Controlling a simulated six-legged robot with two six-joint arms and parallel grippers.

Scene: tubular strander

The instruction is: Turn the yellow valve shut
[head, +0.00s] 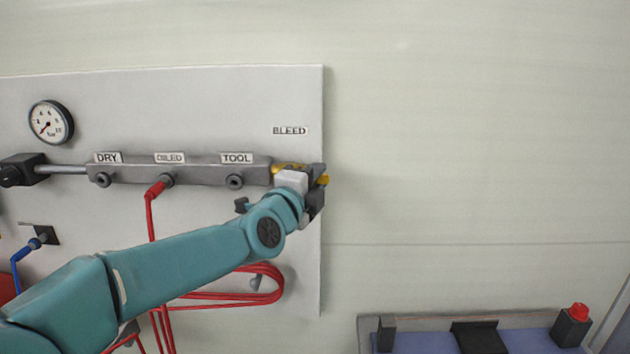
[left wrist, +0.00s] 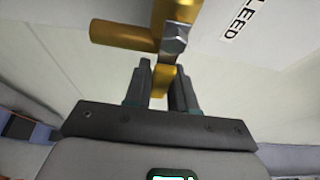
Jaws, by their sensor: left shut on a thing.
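The yellow valve (head: 288,167) sits at the right end of the grey manifold, below the BLEED label, partly hidden by my left gripper. In the left wrist view its brass body (left wrist: 122,35) and a hex bolt (left wrist: 175,40) show just beyond the fingers. My left gripper (head: 317,188) is at the valve, and a yellow tip shows just right of it. In the left wrist view the fingers (left wrist: 161,88) are shut on the yellow handle (left wrist: 162,80), one on each side. How far the handle is turned cannot be told. My right gripper is not in view.
The grey manifold (head: 200,171) carries DRY, OILED and TOOL ports; a red hose (head: 150,215) is plugged in under OILED. A gauge (head: 51,122) is at upper left. Coiled red hose (head: 270,296) hangs below my arm. The wall right of the panel is clear above a tray (head: 540,318).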

